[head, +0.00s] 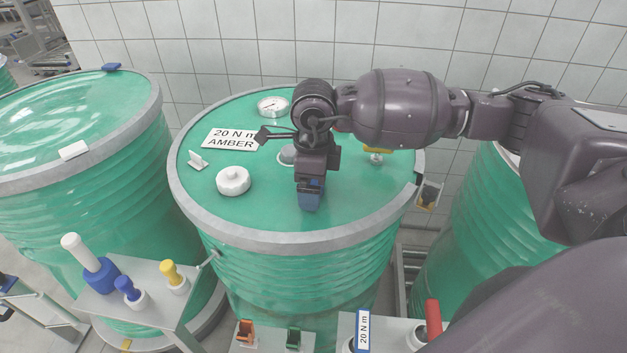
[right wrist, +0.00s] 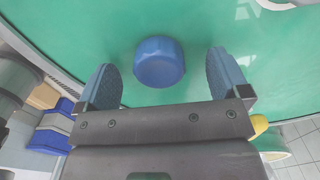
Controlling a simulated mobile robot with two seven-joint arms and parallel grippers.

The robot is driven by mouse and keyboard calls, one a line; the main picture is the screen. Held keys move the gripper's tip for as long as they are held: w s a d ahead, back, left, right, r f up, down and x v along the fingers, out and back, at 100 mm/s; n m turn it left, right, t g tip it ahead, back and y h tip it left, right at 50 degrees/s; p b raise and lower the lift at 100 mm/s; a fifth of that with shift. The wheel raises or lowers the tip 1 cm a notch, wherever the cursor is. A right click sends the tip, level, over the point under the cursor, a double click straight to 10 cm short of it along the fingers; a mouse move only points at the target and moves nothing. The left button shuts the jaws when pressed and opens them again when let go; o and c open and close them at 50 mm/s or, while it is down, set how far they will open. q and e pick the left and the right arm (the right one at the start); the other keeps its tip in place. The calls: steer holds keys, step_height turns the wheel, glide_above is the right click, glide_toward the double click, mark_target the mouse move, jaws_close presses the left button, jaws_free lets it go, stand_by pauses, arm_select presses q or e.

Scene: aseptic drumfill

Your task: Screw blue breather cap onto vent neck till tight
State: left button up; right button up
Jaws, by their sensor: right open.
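The blue breather cap (right wrist: 160,62) shows in the right wrist view on the green drum lid (right wrist: 185,20), seen from above. Whatever is under it is hidden, so I cannot see the vent neck or how the cap is seated. My right gripper (right wrist: 161,76) is open, with one blue-grey pad on each side of the cap and a visible gap to both. In the head view my right gripper (head: 310,200) is low over the front middle of the middle drum's lid (head: 265,215). I cannot make out the cap there. My left gripper is not in view.
The lid also carries a white cap (head: 233,181), a "20 N m AMBER" label (head: 231,139), a gauge (head: 273,105) and a yellow-handled fitting (head: 377,152). A metal stand (head: 150,310) with blue, white and yellow tools is front left. Another drum (head: 80,130) stands left.

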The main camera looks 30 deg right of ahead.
step_height(320, 180, up, 11)
stand_by(0.6)
steer(key=shift+f, duration=0.1)
